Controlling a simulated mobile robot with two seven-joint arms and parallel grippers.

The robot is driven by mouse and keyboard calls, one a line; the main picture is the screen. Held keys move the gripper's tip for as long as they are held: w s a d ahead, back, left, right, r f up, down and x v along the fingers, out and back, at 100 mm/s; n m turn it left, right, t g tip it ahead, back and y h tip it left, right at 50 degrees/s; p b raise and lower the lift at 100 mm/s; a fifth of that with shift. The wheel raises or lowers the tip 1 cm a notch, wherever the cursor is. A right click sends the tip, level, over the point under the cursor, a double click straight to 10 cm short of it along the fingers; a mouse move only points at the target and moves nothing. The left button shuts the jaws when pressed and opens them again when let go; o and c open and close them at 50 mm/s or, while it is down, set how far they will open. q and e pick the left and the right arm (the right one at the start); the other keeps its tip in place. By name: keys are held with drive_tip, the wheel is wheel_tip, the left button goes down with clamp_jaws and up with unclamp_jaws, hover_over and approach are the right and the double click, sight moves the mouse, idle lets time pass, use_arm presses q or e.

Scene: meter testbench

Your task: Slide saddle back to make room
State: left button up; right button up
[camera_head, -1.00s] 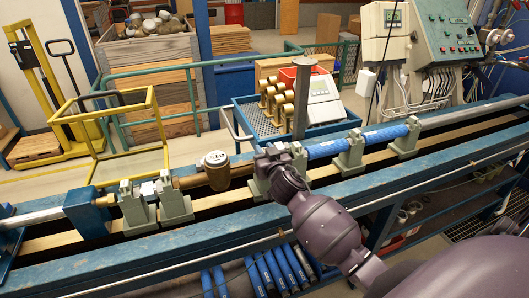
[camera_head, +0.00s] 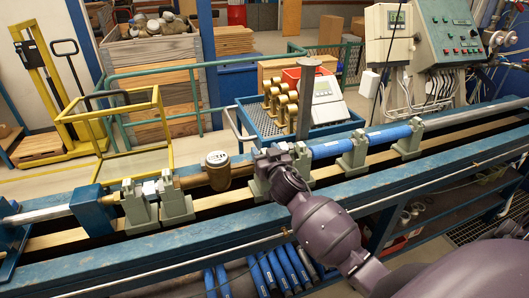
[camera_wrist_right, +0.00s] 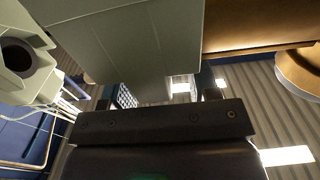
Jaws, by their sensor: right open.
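Several grey-green saddles stand along the blue bench rail, under the line of pipes. One saddle (camera_head: 259,186) stands just right of the brass meter (camera_head: 217,172), at the end of the blue pipe; my right gripper partly hides it. My right gripper (camera_head: 276,160) is at this saddle, its fingers hard to make out in the head view. In the right wrist view, the grey-green saddle (camera_wrist_right: 145,45) fills the space ahead of the open gripper (camera_wrist_right: 158,97), whose fingertips show at its lower edge. I cannot tell whether they touch it. My left gripper is out of view.
Two saddles (camera_head: 176,202) stand close together left of the meter, and others (camera_head: 351,152) support the blue pipe (camera_head: 388,137) to the right. A blue tray (camera_head: 250,118) with brass fittings and a post (camera_head: 304,100) stand behind the rail. Blue pipes (camera_head: 275,270) lie below.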

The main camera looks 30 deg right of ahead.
drive_tip(key=v, duration=1)
drive_tip(key=shift+s, duration=0.35)
drive_tip(key=shift+a, duration=0.15)
drive_tip(key=a+f+n+y, duration=0.1)
drive_tip(key=f+n, duration=0.1)
drive_tip(key=s+a+f+n+g+y, duration=0.1)
drive_tip(key=a+f+n, duration=0.1)
drive_tip(key=shift+s+f, duration=0.1)
drive_tip(key=shift+s, duration=0.05)
drive_tip(key=s+a+f+g+y, duration=0.1)
drive_tip(key=s+a+f+g, duration=0.1)
drive_tip(key=s+f, duration=0.6)
drive_tip(key=s+a+f+g, duration=0.2)
drive_tip(key=s+f, duration=0.6)
drive_tip(key=s, duration=0.2)
drive_tip(key=shift+a+f+g+y, duration=0.25)
drive_tip(key=shift+a+g+y, duration=0.15)
